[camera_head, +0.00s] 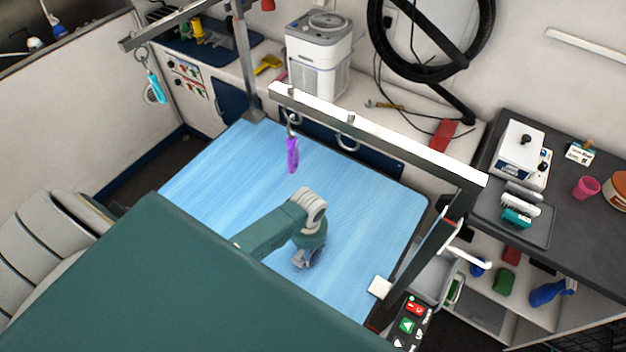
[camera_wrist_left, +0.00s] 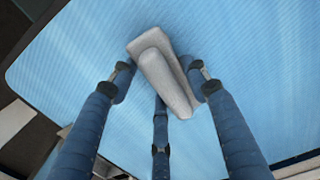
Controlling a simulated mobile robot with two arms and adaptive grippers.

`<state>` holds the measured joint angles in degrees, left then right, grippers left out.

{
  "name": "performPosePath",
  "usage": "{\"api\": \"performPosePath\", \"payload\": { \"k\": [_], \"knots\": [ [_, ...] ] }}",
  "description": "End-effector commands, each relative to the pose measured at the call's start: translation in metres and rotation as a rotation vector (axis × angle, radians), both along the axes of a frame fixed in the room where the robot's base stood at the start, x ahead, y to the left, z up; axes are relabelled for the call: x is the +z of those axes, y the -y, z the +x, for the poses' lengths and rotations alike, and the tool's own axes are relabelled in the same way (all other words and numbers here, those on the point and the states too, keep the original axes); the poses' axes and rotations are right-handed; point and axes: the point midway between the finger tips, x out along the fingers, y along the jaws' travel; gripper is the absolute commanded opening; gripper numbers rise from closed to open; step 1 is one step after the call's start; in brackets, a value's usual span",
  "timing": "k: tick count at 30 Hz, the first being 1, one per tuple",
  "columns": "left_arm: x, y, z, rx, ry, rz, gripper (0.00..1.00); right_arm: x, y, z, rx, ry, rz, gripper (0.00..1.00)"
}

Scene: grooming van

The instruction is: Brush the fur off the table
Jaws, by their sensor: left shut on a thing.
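The grooming table (camera_head: 370,210) has a light blue top and fills the middle of the head view. My left gripper (camera_head: 305,257) is low over its right-centre part. In the left wrist view the fingers of my left gripper (camera_wrist_left: 160,90) are closed around a light grey, blocky brush-like thing (camera_wrist_left: 160,70). It is at or just above the blue top; I cannot tell if it touches. In the head view my arm mostly hides it. I cannot make out any fur on the blue top. My right gripper is in neither view.
A metal frame (camera_head: 370,140) spans the table, with a purple tool (camera_head: 292,155) hanging from it. A control panel (camera_head: 410,322) is at the table's front right corner. A dark counter (camera_head: 560,230) at right holds a tray (camera_head: 541,232) with brushes. The left part of the tabletop is clear.

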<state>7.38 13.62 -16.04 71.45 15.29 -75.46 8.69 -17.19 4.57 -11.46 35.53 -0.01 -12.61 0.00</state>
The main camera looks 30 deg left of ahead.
Motion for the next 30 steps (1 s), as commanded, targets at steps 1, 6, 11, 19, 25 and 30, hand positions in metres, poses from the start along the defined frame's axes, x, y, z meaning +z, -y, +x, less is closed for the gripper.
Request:
{"api": "performPosePath", "payload": {
  "k": [1, 6, 11, 19, 25, 30],
  "knots": [
    [-0.002, -0.008, -0.002, 0.001, -0.005, 0.008, 0.25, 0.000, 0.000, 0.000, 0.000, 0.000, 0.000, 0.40],
    [-0.001, -0.024, -0.002, 0.002, -0.005, 0.010, 0.25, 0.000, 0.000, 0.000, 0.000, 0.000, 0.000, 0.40],
    [0.000, -0.032, -0.002, 0.003, -0.006, 0.007, 0.25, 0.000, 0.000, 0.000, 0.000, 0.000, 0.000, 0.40],
    [0.001, -0.045, -0.001, 0.002, -0.005, 0.008, 0.25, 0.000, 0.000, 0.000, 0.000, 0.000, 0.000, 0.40],
    [0.003, -0.061, 0.001, 0.002, -0.003, 0.006, 0.25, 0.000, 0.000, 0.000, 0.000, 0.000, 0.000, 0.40],
    [0.003, -0.064, 0.001, 0.001, -0.002, 0.003, 0.25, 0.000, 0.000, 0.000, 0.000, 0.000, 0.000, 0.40]
  ]
}}
